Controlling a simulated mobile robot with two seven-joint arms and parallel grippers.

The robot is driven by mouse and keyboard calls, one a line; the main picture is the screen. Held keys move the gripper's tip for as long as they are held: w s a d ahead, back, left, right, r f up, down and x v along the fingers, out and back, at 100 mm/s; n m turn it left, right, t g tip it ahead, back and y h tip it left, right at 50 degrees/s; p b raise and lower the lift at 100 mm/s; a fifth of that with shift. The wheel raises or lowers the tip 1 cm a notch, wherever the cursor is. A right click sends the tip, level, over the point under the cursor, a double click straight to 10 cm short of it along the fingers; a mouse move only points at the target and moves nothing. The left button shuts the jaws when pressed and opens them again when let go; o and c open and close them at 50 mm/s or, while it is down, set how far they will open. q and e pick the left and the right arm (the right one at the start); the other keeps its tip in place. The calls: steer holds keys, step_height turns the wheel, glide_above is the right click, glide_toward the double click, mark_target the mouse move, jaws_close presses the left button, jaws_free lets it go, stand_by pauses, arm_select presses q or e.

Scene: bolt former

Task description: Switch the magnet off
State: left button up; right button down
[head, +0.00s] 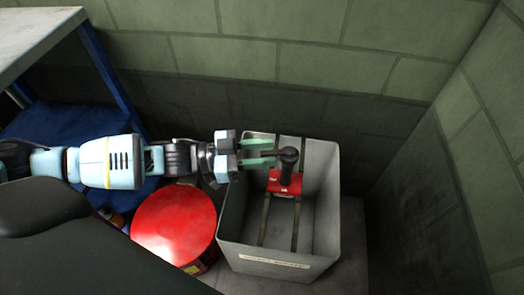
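The magnet is a red block (286,183) with a black upright knob or handle (288,160). It sits inside a grey open-topped bin (277,257), towards the back. My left gripper (268,153) reaches in from the left over the bin's left rim. Its two green-tipped fingers are apart and point at the black handle from its left. A dark part shows between the fingertips and the handle, and I cannot tell whether they touch. Any switch lever on the magnet cannot be made out. My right gripper is not in view.
A red round lid or drum (174,222) stands just left of the bin. A blue-framed table (40,35) is at the upper left. Green block walls (250,60) close in behind and on the right. Dark rails run along the bin's inside.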

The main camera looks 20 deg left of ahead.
arm_select(q)
steer(key=shift+c, duration=0.3)
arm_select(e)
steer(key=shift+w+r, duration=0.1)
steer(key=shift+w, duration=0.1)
arm_select(q)
jaws_close()
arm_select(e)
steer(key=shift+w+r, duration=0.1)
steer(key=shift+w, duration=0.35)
arm_select(q)
steer(key=shift+w, duration=0.15)
steer(key=shift+w+a+m+g+h+b, duration=0.15)
steer(key=shift+w+m+g+h, duration=0.15)
steer(key=shift+m+g, duration=0.35)
steer(key=shift+w+a+m+g+h+b, duration=0.15)
steer(key=shift+m+g+h, duration=0.25)
steer(key=shift+g, duration=0.5)
steer(key=shift+w+a+m+g+h+b, duration=0.1)
steer(key=shift+w+m+g+h, duration=0.2)
steer(key=shift+m+g, duration=0.35)
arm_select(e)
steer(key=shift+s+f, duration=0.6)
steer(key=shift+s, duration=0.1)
